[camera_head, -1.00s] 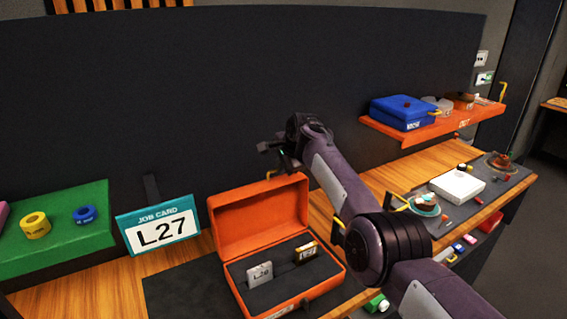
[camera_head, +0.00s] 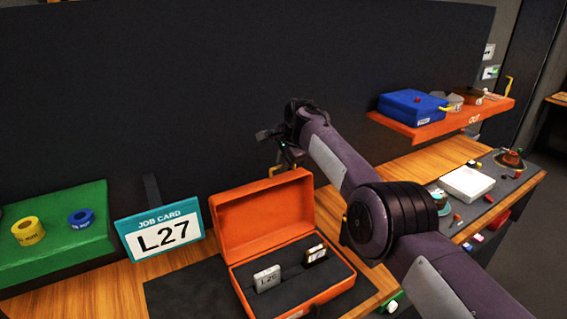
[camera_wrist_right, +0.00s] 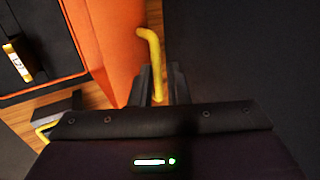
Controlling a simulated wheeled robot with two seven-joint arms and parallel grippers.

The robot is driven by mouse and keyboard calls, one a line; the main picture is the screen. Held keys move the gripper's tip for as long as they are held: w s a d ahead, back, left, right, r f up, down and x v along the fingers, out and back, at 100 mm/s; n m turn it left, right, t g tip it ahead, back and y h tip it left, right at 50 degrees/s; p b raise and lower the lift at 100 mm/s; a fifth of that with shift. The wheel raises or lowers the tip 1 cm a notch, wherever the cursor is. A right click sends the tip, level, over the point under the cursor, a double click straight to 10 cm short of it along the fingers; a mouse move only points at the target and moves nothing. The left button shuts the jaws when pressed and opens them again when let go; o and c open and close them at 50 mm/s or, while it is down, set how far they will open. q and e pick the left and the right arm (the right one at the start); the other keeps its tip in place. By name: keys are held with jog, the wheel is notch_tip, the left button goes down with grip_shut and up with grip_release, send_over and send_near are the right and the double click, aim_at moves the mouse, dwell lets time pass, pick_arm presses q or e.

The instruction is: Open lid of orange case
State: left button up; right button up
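The orange case (camera_head: 340,295) stands on the bench with its lid (camera_head: 262,218) raised, leaning back about upright. Two small labelled blocks, a silver one (camera_head: 267,279) and a darker one (camera_head: 315,254), sit in its dark insert. My right gripper (camera_head: 283,160) is at the lid's top right edge. In the right wrist view, its two fingers (camera_wrist_right: 159,88) are close together on either side of a yellow handle (camera_wrist_right: 150,45) beside the orange lid. The finger contact is partly hidden. My left gripper is not in view.
A teal job card reading L27 (camera_head: 158,233) stands left of the case, beside a green block (camera_head: 60,252) with yellow and blue rings. An orange shelf (camera_head: 425,131) holds a blue case (camera_head: 411,106). A dark panel (camera_head: 200,90) rises behind the bench.

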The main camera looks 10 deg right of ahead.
jog(key=shift+o, duration=1.2)
jog(key=shift+r, duration=0.15)
jog(key=shift+o, duration=0.2)
jog(key=shift+s+d+r, duration=0.1)
jog(key=shift+r, duration=0.25)
jog(key=shift+s+r+b, duration=0.4)
jog(key=shift+r, duration=0.15)
jog(key=b+v, duration=0.2)
jog(key=v, duration=0.3)
jog(key=shift+s+r, duration=0.1)
jog(key=shift+r, duration=0.15)
jog(key=shift+d, duration=0.1)
